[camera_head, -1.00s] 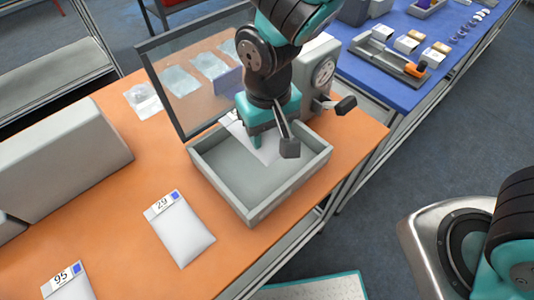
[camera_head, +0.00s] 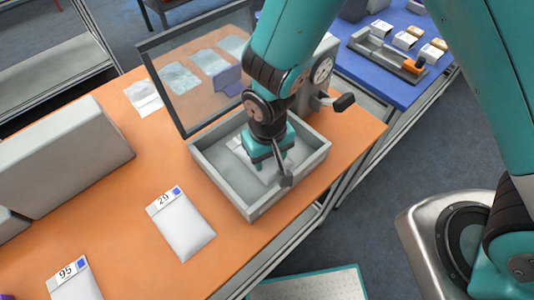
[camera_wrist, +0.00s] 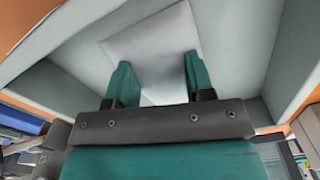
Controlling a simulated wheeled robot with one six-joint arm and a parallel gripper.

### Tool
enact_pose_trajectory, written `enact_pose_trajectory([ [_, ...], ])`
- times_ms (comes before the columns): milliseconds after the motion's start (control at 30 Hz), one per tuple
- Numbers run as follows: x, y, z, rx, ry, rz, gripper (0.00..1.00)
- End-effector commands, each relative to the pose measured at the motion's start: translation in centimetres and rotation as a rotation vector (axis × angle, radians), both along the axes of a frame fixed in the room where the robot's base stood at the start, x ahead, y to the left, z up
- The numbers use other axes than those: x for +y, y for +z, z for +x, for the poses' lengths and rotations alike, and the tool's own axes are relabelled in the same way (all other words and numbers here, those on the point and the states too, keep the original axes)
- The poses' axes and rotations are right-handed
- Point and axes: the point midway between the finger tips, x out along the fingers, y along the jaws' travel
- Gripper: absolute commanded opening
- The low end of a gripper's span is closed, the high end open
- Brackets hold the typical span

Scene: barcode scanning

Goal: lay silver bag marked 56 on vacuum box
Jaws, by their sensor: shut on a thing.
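The vacuum box (camera_head: 305,173) is a grey open tray with its clear lid (camera_head: 205,75) raised at the back. My gripper (camera_head: 262,163) is down inside the box, over its inner right part. It is shut on a silver bag (camera_head: 238,146), whose pale edge and label show beside the fingers. In the wrist view the bag (camera_wrist: 155,45) lies flat and slightly turned, close to the box floor.
Silver bags marked 29 (camera_head: 183,230) and 95 (camera_head: 75,283) lie on the orange table (camera_head: 125,195) in front. Several clear bags lie behind the lid. A grey housing (camera_head: 60,152) stands at left. A gauge (camera_head: 322,70) and lever (camera_head: 343,102) are at the box's right.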

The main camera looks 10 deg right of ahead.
Motion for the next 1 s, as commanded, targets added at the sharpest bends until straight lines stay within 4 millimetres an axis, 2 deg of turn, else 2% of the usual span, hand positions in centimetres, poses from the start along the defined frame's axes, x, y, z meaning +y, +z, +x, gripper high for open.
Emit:
enact_pose_trajectory([
  [33,0.0,-0.2,0.0,0.0,0.0,0.0,0.51],
  [133,0.0,-0.1,0.0,0.0,0.0,0.0,0.74],
  [367,0.0,-0.1,0.0,0.0,0.0,0.0,0.74],
  [533,0.0,0.8,0.0,-0.002,0.0,0.002,0.74],
  [667,0.0,2.8,0.1,-0.004,-0.001,0.004,0.74],
  [1000,0.0,10.0,0.0,-0.003,0.0,0.003,0.74],
])
